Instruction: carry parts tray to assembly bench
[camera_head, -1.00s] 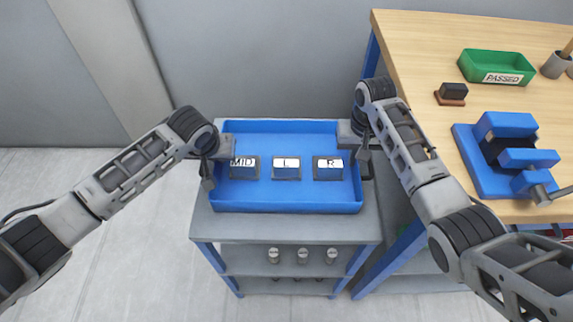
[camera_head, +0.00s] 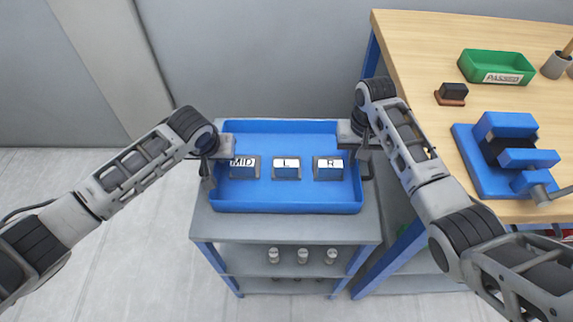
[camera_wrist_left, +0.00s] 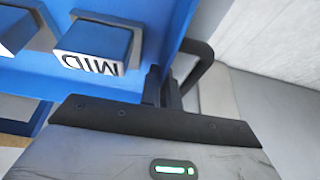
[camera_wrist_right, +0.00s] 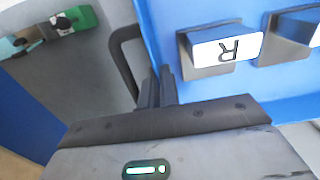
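The blue parts tray (camera_head: 290,206) sits level on top of a grey cart. Three blue parts in grey holders stand in it, labelled MID (camera_head: 244,170), L (camera_head: 286,171) and R (camera_head: 328,171). My left gripper (camera_head: 207,178) is at the tray's left end; in the left wrist view its fingers (camera_wrist_left: 162,88) are close together at the dark loop handle (camera_wrist_left: 205,62). My right gripper (camera_head: 364,150) is at the right end; its fingers (camera_wrist_right: 157,88) are close together at the other handle (camera_wrist_right: 118,55). Both look shut on the handles, though the contact is partly hidden.
The grey cart (camera_head: 230,228) has lower shelves holding small bottles (camera_head: 302,256). The wooden assembly bench (camera_head: 420,50) stands to the right, carrying a blue fixture (camera_head: 490,185), a green PASSED bin (camera_head: 497,66) and a dark stamp-like block (camera_head: 452,93).

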